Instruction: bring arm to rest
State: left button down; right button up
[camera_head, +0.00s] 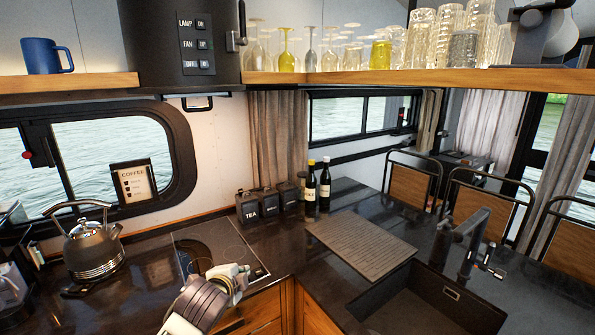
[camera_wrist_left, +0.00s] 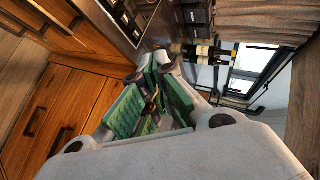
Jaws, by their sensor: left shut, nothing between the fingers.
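My left gripper (camera_wrist_left: 152,98) shows in the left wrist view, with green-padded fingers drawn in and nothing held between them. In that view it is in front of wooden cabinet fronts (camera_wrist_left: 62,100) and below the counter's dark edge. In the head view part of my left arm shows at the bottom, in front of the counter and the cooktop (camera_head: 220,247); its fingers are not clear there. My right gripper is in neither view.
A kettle (camera_head: 92,250) stands on the left counter. Dark canisters (camera_head: 268,203) and two bottles (camera_head: 318,188) stand at the corner. A ribbed board (camera_head: 360,245) lies beside the sink (camera_head: 425,305) and black faucet (camera_head: 465,240). A shelf with glasses (camera_head: 420,78) runs above.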

pick_arm(q)
jog(key=s+a+f+n+g, duration=0.35)
jog(key=s+f+n, duration=0.35)
jog(key=s+f, duration=0.45)
jog(key=s+a+f+n+g, duration=0.3)
jog(key=s+f+n+g, duration=0.35)
jog(key=s, duration=0.85)
jog(key=s+f+b, duration=0.1)
jog(key=s+f, duration=0.1)
jog(key=f, duration=1.6)
jog(key=s+f, duration=0.2)
jog(key=f, duration=1.6)
jog(key=s+a+f, duration=0.2)
jog(key=s+f, duration=0.8)
jog(key=s, duration=0.1)
jog(key=s+a+f+g, duration=0.1)
jog(key=s+a+f, duration=0.1)
jog(key=s+f, duration=0.8)
jog(key=shift+s+f+y+b, duration=0.3)
jog(key=shift+s+f+b, duration=0.05)
jog(key=shift+s+b, duration=0.15)
